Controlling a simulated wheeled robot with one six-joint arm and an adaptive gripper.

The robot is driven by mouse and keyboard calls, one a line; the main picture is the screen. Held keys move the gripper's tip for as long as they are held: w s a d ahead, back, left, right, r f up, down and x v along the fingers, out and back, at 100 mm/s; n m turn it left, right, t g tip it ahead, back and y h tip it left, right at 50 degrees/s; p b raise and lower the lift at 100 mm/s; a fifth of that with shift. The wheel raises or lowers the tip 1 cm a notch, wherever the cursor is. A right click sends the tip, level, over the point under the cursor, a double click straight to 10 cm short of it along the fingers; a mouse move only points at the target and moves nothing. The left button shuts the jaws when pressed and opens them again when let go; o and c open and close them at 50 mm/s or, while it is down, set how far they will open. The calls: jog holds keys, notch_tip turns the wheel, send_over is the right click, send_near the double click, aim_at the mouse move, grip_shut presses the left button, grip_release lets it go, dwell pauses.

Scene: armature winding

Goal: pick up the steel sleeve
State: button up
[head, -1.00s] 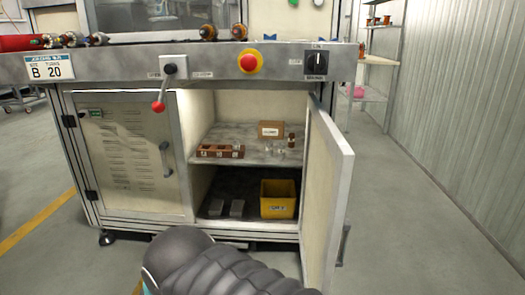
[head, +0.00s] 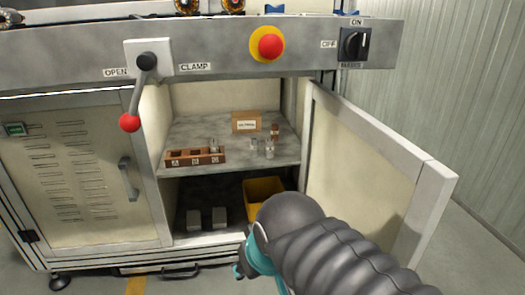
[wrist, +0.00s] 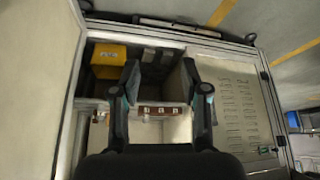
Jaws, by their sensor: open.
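Small shiny metal cylinders (head: 268,149) stand on the upper shelf of the open cabinet in the head view. Another light metal piece (head: 214,145) stands in the right end of a brown slotted block (head: 195,157) marked with letters. I cannot tell which piece is the steel sleeve. My gripper (wrist: 160,80) is open and empty in the wrist view, its fingers apart in front of the cabinet. The brown block (wrist: 158,110) shows between and below the fingertips there. In the head view my arm hides most of the gripper.
The cabinet's right door (head: 372,165) stands open; its left door (head: 80,170) is shut. A cardboard box (head: 246,121) and a copper-brown piece (head: 275,130) stand behind the cylinders. A yellow bin (head: 262,190) and grey blocks (head: 207,218) are below. A red-knobbed clamp lever (head: 130,121) hangs above left.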

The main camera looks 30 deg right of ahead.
jog(key=shift+a, duration=0.1)
jog(key=w+d+f+m+g+h, duration=0.1)
jog(key=w+d+m, duration=0.2)
jog(key=w, duration=1.1)
jog(key=w+d+f+m+g+h, duration=0.1)
jog(key=w+d+m, duration=0.2)
jog(key=w, duration=1)
jog(key=w+d+f+m+h, duration=0.1)
jog(key=w+d+m, duration=0.3)
jog(key=w, duration=1)
jog(key=shift+w+d+g, duration=0.3)
jog(key=shift+d+g, duration=0.1)
jog(key=shift+d, duration=1.4)
jog(key=shift+w+d+h, duration=0.1)
jog(key=shift+h, duration=0.2)
